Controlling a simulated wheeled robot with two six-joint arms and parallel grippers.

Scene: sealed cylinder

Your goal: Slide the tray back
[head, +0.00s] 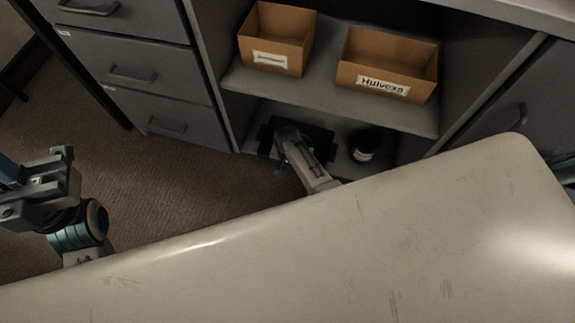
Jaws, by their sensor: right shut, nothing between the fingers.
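A flat black tray (319,137) lies on the lower shelf of the open cabinet. My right gripper (284,143) reaches into this lower bay and is over the tray's left part, covering some of it. Its jaws are shut with nothing held; whether they touch the tray cannot be told. A dark blue jar (364,147) with a pale label stands on the same shelf, right of the tray and apart from it. My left gripper (40,185) is at the far left, over the carpet and away from the tray; its fingers are not clear enough to judge.
A grey drawer unit (130,60) stands left. The carpet (170,190) in front is clear.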

